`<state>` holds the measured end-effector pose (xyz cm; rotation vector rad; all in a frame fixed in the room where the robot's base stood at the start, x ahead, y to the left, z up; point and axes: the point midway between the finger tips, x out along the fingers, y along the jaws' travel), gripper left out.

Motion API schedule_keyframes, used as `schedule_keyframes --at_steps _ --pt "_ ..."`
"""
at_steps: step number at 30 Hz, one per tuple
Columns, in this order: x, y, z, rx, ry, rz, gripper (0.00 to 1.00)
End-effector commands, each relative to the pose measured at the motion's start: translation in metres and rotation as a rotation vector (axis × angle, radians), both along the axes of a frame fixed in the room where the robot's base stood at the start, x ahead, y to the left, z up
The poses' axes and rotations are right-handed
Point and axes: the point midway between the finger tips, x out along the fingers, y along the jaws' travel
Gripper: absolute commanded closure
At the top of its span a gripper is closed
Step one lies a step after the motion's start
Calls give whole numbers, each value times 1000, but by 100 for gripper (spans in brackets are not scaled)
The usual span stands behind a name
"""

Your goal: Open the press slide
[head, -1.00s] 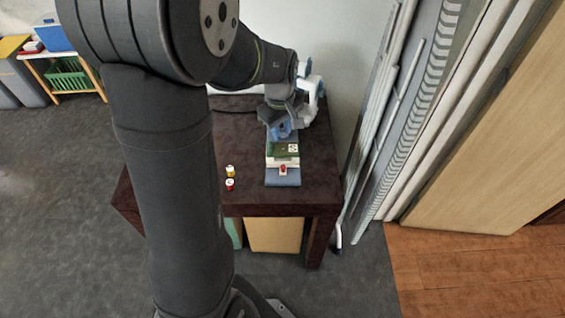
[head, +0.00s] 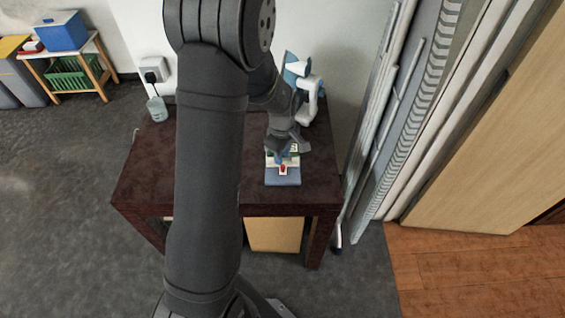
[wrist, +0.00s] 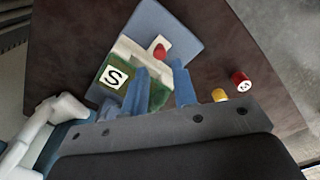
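The press slide is a white crosspiece with a red knob on a blue base plate (head: 283,178). The red knob (head: 283,169) also shows in the wrist view (wrist: 159,51), just beyond my fingertips. A green block with a white "S" label (wrist: 115,77) lies behind the white crosspiece (wrist: 130,47), partly hidden by a finger. My gripper (head: 281,156) is over the rear of this device. In the wrist view its two blue fingers (wrist: 161,68) stand apart with a gap between them, nothing visibly held. I cannot tell whether they touch the device.
In the wrist view a yellow cylinder (wrist: 219,95) and a red cylinder with a marked white top (wrist: 241,81) stand right of the fingers. A white and blue machine (head: 306,85) stands behind the device. The dark table (head: 325,180) is bare beside the base plate.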

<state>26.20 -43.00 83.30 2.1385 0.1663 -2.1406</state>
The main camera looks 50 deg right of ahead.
Motion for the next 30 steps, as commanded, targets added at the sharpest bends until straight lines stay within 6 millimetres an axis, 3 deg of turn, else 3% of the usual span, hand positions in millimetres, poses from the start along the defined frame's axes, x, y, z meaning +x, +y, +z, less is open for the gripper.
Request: schedule_keyframes --at_steps 3,9,21,25,30 --pt "0 1 -21 2 1 0 74" --pt "0 0 -42 0 1 0 74" --pt "0 0 -47 -2 0 -1 74" --pt "0 0 -47 -2 0 -1 100" --pt "0 0 -47 -2 0 -1 100"
